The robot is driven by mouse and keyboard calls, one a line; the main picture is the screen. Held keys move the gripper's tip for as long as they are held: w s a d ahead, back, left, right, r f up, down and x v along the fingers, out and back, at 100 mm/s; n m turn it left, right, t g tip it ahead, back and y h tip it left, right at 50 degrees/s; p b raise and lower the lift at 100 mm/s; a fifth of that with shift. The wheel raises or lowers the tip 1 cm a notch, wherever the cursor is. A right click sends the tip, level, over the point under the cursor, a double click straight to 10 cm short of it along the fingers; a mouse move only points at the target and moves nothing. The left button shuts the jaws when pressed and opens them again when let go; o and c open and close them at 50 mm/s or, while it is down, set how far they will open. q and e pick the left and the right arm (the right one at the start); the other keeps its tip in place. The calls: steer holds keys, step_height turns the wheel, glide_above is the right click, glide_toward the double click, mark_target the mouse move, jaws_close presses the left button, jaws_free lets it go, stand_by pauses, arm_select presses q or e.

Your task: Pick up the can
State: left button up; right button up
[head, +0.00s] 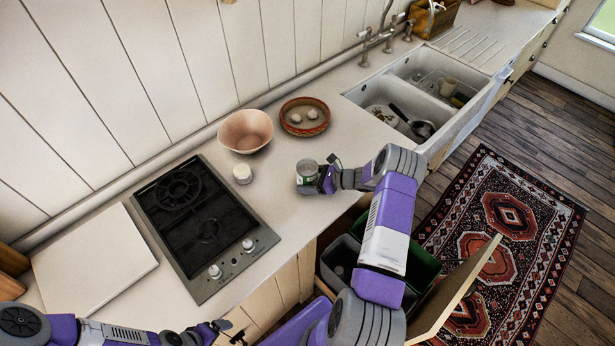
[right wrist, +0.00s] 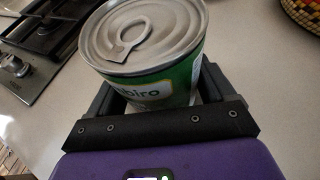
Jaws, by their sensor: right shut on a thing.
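The can (head: 306,171) has a silver pull-tab lid and a green and white label. It is upright at the counter, right of the hob; I cannot tell whether its base touches the counter. My right gripper (head: 322,178) is shut on it from the right. In the right wrist view the can (right wrist: 146,50) sits between the fingers of the right gripper (right wrist: 158,105), its lower part hidden by them. My left gripper (head: 220,328) is low at the front left, away from the can; its jaws are too small to read.
A gas hob (head: 201,226) is at left, a sink (head: 398,98) at right. An open drawer with bins (head: 424,262) lies below my right arm.

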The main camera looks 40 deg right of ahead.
mark_target(309, 167)
steer(key=shift+r, duration=0.1)
step_height(309, 167, up, 10)
steer(key=shift+f+b, duration=0.1)
steer(key=shift+b, duration=0.2)
steer(key=shift+s, duration=0.1)
stand_by(0.4)
